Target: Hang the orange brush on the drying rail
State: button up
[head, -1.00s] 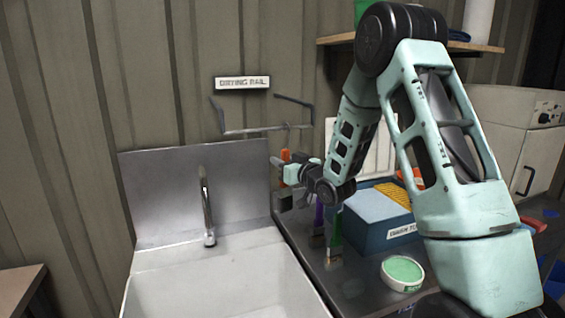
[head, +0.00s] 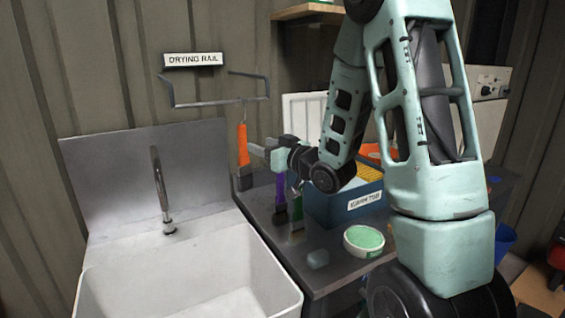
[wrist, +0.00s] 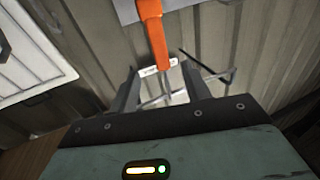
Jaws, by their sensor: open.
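The orange brush (head: 243,146) hangs upright, bristle end down, beneath the drying rail (head: 215,102). Its top end meets a small hook on the rail's bar. My gripper (head: 256,152) is just right of the brush, level with its handle. In the wrist view the jaws (wrist: 160,88) are open and the brush (wrist: 153,30) shows beyond them, not clamped. The rail also shows in the wrist view (wrist: 183,97). Whether a fingertip still touches the brush is hard to tell.
On the bench at right are a purple-handled brush (head: 281,190), a blue box (head: 335,208) and a green-filled tub (head: 364,240). The DRYING RAIL sign (head: 192,60) is above the rail.

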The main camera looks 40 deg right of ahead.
jog(key=s+b, duration=0.6)
jog(key=b, duration=0.4)
jog(key=shift+s+b, duration=0.2)
jog(key=shift+b, duration=0.1)
